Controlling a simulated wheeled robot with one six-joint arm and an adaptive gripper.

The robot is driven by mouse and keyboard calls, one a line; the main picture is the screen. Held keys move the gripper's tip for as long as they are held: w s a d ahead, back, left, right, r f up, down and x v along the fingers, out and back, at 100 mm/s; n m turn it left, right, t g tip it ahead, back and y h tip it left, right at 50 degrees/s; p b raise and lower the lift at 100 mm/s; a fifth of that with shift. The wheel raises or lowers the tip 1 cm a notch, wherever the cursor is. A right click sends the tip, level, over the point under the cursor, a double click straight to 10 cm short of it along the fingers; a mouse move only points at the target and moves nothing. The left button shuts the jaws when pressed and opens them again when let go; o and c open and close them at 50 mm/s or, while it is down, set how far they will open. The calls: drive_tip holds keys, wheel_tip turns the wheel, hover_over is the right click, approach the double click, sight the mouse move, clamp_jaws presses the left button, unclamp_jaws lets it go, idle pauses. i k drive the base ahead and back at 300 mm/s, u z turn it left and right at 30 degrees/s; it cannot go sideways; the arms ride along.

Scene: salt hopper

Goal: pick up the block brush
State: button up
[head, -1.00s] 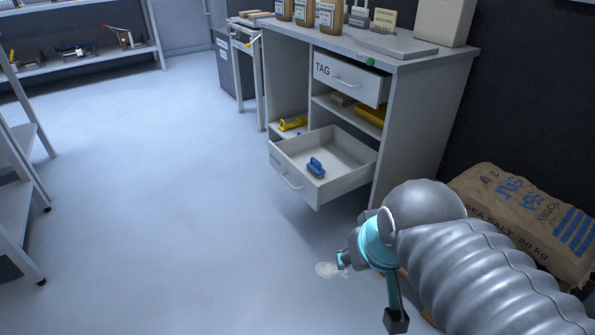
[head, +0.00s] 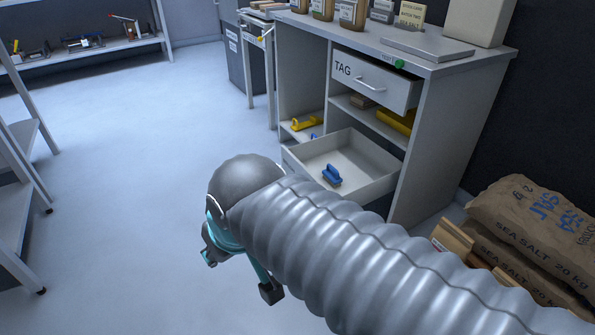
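A small blue brush-like block with a raised handle (head: 332,176), which looks like the block brush, lies in the open lower drawer (head: 372,196) of the grey cabinet. Its underside is hidden. My gripper (head: 239,275) hangs in front of and to the left of the drawer, apart from the brush. Its two dark-tipped fingers are spread, with nothing seen between them. My ribbed arm crosses the lower middle of the view and hides the drawer's lower front.
The upper drawer marked TAG (head: 372,82) sticks out above the lower one. A yellow tool (head: 306,123) lies on the cabinet's left shelf. The floor at the left is clear.

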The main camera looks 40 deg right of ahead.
sight(330, 174)
drive_tip(key=i, duration=0.65)
drive_tip(key=z, duration=0.9)
drive_tip(key=i, duration=0.6)
drive_tip(key=z, duration=0.7)
